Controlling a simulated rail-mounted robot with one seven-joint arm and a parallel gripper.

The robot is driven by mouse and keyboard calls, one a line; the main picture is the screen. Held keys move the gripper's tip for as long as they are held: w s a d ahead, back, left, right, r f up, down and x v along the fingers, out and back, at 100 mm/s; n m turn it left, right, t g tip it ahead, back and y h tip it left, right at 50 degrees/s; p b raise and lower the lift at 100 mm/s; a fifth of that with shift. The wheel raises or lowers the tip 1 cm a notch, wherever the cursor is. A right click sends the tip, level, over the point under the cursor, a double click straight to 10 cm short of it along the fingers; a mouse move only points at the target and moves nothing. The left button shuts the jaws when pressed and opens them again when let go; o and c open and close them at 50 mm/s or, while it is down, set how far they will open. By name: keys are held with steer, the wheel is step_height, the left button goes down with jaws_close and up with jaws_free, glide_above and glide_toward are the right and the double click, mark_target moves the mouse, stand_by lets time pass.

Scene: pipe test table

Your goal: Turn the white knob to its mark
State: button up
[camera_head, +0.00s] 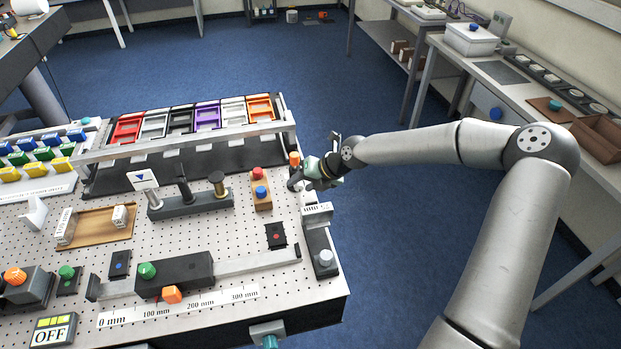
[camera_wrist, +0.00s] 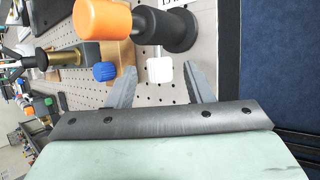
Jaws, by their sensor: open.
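A pale, whitish round knob (camera_head: 325,257) sits on a dark module at the table's right edge in the head view. My gripper (camera_head: 294,183) is farther back along that edge, apart from this knob, beside an orange-topped black post (camera_head: 295,159). In the wrist view my gripper (camera_wrist: 160,82) is open, its fingers pointing up the picture. A small white blocky piece (camera_wrist: 159,70) shows between the fingertips, beneath the orange knob (camera_wrist: 102,18) and its black base. I cannot tell whether it is the same white knob, or whether the fingers touch it. No mark is readable.
A wooden block with red and blue buttons (camera_head: 261,190) stands left of my gripper. A small upright label plate (camera_head: 317,213) stands on the dark module. A rail with a green-knobbed slider (camera_head: 147,270) lies in front. Blue floor (camera_head: 375,210) is clear right of the table.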

steer(key=b+v, duration=0.2)
steer(key=v, duration=1.5)
steer(key=shift+b, duration=0.3)
steer(key=shift+d, duration=0.1)
